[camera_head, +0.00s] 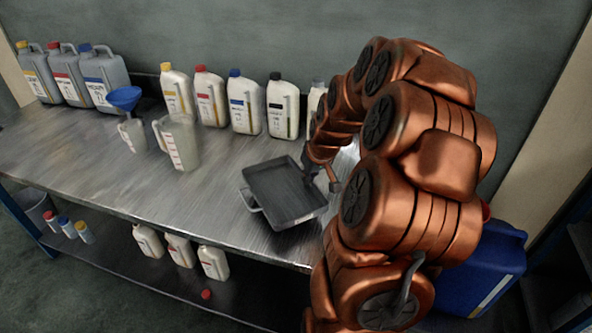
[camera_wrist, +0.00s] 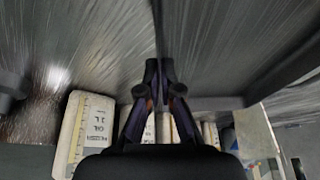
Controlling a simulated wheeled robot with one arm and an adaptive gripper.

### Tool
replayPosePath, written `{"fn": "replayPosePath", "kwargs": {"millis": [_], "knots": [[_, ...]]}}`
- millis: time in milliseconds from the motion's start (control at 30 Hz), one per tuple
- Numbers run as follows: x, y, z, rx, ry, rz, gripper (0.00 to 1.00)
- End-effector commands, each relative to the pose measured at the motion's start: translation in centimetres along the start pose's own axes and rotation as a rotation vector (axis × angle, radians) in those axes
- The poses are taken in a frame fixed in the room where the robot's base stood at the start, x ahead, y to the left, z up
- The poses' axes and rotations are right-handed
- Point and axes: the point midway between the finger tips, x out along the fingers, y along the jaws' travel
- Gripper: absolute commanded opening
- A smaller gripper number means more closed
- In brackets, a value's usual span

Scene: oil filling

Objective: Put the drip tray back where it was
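The drip tray (camera_head: 283,192) is a shallow dark grey rectangular pan at the front right of the metal table, with a handle (camera_head: 250,201) on its left side. I cannot tell whether it rests flat on the table or is slightly raised. My gripper (camera_head: 325,181) is at the tray's right side, partly hidden by my arm. In the wrist view my gripper's fingertips (camera_wrist: 159,72) are close together on a thin dark edge, which looks like the tray's wall. The tray's dark rim also shows at right there (camera_wrist: 285,65).
Several white oil bottles (camera_head: 246,103) and grey jugs (camera_head: 103,80) line the back of the table (camera_head: 75,148). A measuring jug (camera_head: 178,143) and a small jug with a blue funnel (camera_head: 124,98) stand left of the tray. A blue container (camera_head: 488,268) stands at right.

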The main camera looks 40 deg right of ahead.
Motion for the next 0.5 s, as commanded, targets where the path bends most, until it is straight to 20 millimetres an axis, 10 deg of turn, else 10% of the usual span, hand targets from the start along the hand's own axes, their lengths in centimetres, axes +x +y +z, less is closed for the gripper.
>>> {"fn": "replayPosePath", "kwargs": {"millis": [500], "knots": [[3.0, 0.3, -5.9, 0.000, 0.000, 0.001, 0.00]]}}
